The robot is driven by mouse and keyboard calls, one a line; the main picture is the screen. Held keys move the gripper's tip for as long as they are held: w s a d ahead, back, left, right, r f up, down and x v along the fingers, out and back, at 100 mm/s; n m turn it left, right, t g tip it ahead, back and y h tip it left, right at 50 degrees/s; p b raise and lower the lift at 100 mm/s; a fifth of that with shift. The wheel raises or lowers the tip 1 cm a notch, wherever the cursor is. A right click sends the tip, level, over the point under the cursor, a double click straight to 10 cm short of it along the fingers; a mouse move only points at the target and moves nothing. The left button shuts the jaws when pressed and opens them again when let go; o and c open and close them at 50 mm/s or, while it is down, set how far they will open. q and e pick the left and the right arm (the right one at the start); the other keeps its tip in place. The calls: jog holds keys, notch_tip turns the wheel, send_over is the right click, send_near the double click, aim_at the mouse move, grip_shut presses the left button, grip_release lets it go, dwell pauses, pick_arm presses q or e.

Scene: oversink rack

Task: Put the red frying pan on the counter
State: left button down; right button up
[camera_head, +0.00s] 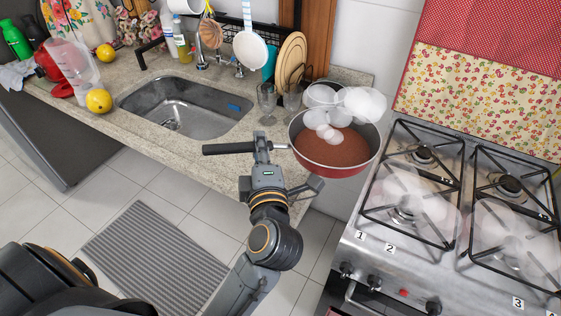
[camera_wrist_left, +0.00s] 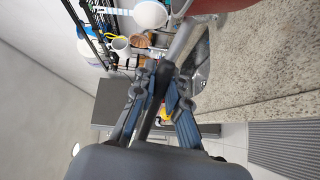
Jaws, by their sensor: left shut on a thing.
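The red frying pan (camera_head: 318,171) has a brown inside and a long black handle (camera_head: 228,148) pointing left. It is at the counter's right end, beside the stove. My left gripper (camera_head: 262,145) is shut on the handle near the pan. In the left wrist view the dark handle (camera_wrist_left: 153,105) passes between the fingers, and the pan's edge (camera_wrist_left: 207,6) shows at the top. The pan hides part of the counter's right end. I cannot tell whether its base touches the counter (camera_head: 190,150). My right gripper is not in view.
A sink (camera_head: 188,108) is set into the counter. Glasses (camera_head: 267,104) stand behind the pan handle. A gas stove (camera_head: 440,255) is at the right. Pale translucent puffs (camera_head: 362,104) hang around the pan and burners. Yellow fruit (camera_head: 98,101) lies left of the sink.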

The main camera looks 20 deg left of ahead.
pick_arm(q)
jog(key=shift+w+a, duration=0.2)
jog(key=shift+w, duration=0.05)
jog(key=w+a+f, duration=0.1)
jog(key=a+f, duration=0.2)
jog(key=a, duration=0.1)
jog(key=w+a+f, duration=0.2)
jog(key=a, duration=0.2)
jog(key=w+a+f, duration=0.1)
jog(key=a+f, duration=0.2)
jog(key=a, duration=0.1)
jog(key=shift+w+f, duration=0.15)
jog(key=shift+f, duration=0.2)
jog(key=f, duration=0.1)
jog(key=f+b, duration=0.1)
jog(key=f, duration=0.1)
jog(key=shift+w+a, duration=0.1)
jog(key=shift+a, duration=0.3)
jog(key=shift+f, duration=0.4)
